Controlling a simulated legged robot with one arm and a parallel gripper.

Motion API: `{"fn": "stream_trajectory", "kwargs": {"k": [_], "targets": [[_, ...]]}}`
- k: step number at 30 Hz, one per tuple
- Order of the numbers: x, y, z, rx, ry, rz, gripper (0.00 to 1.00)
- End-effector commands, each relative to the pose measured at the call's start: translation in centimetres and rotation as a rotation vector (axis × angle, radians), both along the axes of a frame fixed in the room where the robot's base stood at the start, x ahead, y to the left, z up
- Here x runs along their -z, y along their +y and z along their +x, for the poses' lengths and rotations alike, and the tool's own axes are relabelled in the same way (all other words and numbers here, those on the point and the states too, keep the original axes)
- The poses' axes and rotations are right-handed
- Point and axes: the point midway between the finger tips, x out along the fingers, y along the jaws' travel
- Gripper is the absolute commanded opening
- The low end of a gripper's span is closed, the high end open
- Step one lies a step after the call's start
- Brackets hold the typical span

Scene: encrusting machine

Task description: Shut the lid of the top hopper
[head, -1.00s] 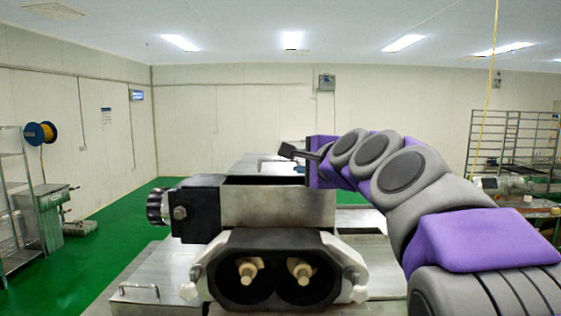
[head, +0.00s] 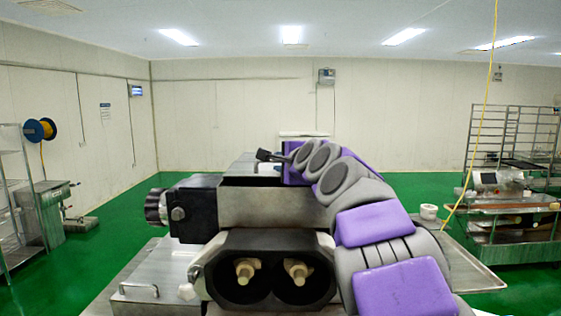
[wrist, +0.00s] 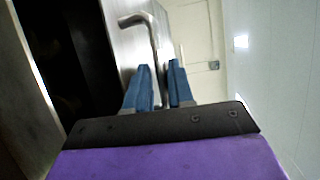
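The top hopper (head: 265,205) is the metal box in the middle of the head view, with a black opening along its top. In the wrist view the dark hopper interior (wrist: 65,60) lies at the left, beside a shiny metal lid plate (wrist: 122,45). A bent metal handle (wrist: 152,35) stands off that plate. My gripper (wrist: 159,85) has its two blue fingers apart, one on each side of the handle bar. I cannot tell whether they touch it.
Two round ports (head: 270,270) face me below the hopper. A black knob (head: 156,206) sticks out at its left. A metal tray (head: 470,262) lies at the right with a white roll (head: 428,211). A rack (head: 515,140) stands farther back. Green floor is open at the left.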

Motion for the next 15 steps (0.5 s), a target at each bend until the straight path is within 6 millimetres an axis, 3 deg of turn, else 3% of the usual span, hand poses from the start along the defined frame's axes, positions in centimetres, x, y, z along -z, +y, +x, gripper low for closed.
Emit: {"fn": "stream_trajectory", "kwargs": {"k": [5,12,15], "targets": [[0.01,0.37,-0.03,-0.001,-0.001,-0.003,0.22],[0.03,0.35,0.00,-0.001,0.000,-0.003,0.01],[0.09,0.38,0.02,-0.002,0.000,-0.004,0.00]]}}
